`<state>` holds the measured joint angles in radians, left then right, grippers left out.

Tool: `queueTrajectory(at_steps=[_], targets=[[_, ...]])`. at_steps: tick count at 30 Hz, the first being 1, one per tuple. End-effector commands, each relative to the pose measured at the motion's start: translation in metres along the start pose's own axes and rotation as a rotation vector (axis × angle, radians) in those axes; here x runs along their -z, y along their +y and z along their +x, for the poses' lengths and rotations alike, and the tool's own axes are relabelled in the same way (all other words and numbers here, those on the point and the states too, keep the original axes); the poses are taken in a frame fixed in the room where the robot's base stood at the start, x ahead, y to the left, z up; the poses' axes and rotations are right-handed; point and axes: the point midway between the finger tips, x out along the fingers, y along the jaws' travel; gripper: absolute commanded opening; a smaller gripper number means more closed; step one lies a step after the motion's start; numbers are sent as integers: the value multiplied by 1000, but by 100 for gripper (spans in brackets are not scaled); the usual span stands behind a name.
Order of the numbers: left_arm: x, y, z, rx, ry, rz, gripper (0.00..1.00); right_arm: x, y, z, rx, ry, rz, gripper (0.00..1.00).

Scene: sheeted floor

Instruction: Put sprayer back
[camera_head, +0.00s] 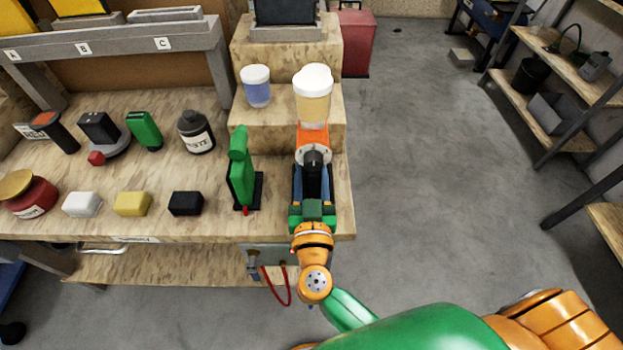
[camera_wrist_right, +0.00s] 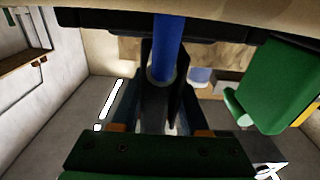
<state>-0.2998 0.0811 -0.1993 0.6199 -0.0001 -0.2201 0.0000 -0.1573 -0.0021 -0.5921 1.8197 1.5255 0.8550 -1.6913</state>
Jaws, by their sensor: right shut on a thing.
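My right gripper (camera_head: 313,172) reaches in from the bottom of the head view, over the right end of the bench. It is shut on the sprayer (camera_head: 312,136), which has a dark grip, a pale ring and an orange part. A yellow cup with a white lid (camera_head: 313,98) shows directly behind and above; I cannot tell whether it is joined to the sprayer. In the right wrist view the fingers (camera_wrist_right: 162,105) are around a dark grip below a blue tube (camera_wrist_right: 167,48). Contact with the bench is hidden. My left gripper is not in view.
A green tool (camera_head: 241,175) in a black stand is close left of my right gripper. A blue jar (camera_head: 257,88) stands on the wooden step (camera_head: 275,128). Several blocks and tools cover the bench farther left. Floor to the right (camera_head: 440,150) is clear.

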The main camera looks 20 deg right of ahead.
Motion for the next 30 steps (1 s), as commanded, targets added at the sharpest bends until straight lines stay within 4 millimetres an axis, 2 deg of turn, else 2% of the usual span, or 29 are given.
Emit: queueTrajectory(at_steps=[10, 11, 14, 24, 26, 30], targets=[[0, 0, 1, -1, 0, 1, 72, -2, 0, 0, -1, 5, 0, 24], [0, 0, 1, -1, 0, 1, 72, -3, 0, 0, -1, 1, -1, 47], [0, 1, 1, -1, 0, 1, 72, -3, 0, 0, -1, 1, 0, 74], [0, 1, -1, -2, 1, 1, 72, 1, 0, 0, -1, 1, 2, 74], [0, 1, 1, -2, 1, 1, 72, -2, 0, -9, 0, -2, 0, 74], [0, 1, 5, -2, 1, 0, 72, -4, 0, -41, 1, -5, 1, 74]])
